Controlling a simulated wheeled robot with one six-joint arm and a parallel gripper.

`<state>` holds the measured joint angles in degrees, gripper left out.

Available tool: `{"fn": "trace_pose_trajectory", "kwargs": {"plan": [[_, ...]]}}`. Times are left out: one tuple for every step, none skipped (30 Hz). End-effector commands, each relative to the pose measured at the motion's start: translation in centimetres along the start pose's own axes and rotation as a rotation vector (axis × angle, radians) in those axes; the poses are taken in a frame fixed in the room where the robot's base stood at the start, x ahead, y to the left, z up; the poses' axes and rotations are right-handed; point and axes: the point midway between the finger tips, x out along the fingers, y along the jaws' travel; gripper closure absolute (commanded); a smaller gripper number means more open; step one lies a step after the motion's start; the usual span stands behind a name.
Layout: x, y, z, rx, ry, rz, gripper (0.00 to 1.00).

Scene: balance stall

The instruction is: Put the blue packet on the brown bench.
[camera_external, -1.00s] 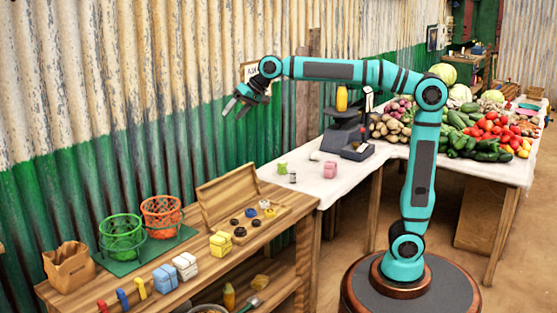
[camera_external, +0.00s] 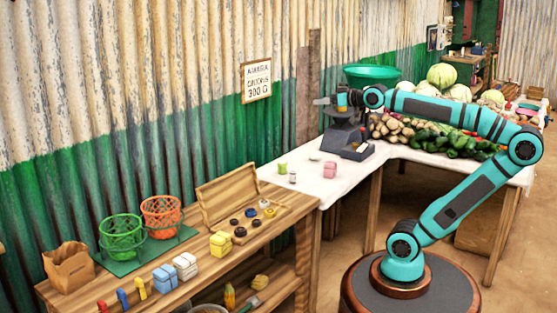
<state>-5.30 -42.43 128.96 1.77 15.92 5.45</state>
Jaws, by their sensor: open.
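The blue packet (camera_external: 166,277) is a small block with a pale band. It stands upright near the front edge of the brown wooden bench (camera_external: 262,233), left of a white packet (camera_external: 185,265) and a yellow packet (camera_external: 220,243). My gripper (camera_external: 328,101) is open, at the top of the dark weighing scale (camera_external: 345,135) on the white-topped table. It is far to the right of and above the blue packet. A yellow item shows at the gripper, partly hidden; I cannot tell whether it is between the fingers.
Green (camera_external: 122,238) and orange (camera_external: 161,216) baskets, a paper bag (camera_external: 68,268) and an open wooden box (camera_external: 228,197) stand on the bench. A pink packet (camera_external: 330,169) is on the white table (camera_external: 300,190). Vegetables crowd its right part. A green bowl (camera_external: 372,74) is behind my arm.

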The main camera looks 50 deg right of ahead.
Motion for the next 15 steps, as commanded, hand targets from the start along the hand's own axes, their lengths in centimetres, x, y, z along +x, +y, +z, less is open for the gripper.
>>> {"fn": "trace_pose_trajectory", "kwargs": {"plan": [[-1.4, 0.9, 0.7, -0.019, 0.035, 0.019, 0.37], [-2.1, 1.3, 1.0, -0.030, 0.055, 0.028, 0.37], [-2.9, 1.8, 1.4, -0.045, 0.079, 0.040, 0.37], [-3.4, 2.1, 1.8, -0.056, 0.094, 0.048, 0.37], [-4.0, 2.3, 2.0, -0.065, 0.109, 0.055, 0.37], [-4.5, 2.7, 2.4, -0.077, 0.125, 0.064, 0.37], [-4.9, 2.9, 2.6, -0.085, 0.137, 0.070, 0.37], [-5.2, 3.0, 2.8, -0.093, 0.147, 0.075, 0.37], [-5.5, 3.2, 3.1, -0.100, 0.156, 0.080, 0.37], [-5.7, 3.3, 3.2, -0.104, 0.162, 0.084, 0.37], [-5.9, 3.4, 3.3, -0.108, 0.168, 0.086, 0.37], [-6.0, 3.4, 3.4, -0.111, 0.173, 0.089, 0.37], [-6.1, 3.5, 3.4, -0.113, 0.175, 0.090, 0.37], [-6.1, 3.5, 3.5, -0.114, 0.176, 0.091, 0.37], [-6.1, 3.5, 3.5, -0.114, 0.176, 0.091, 0.37]]}}
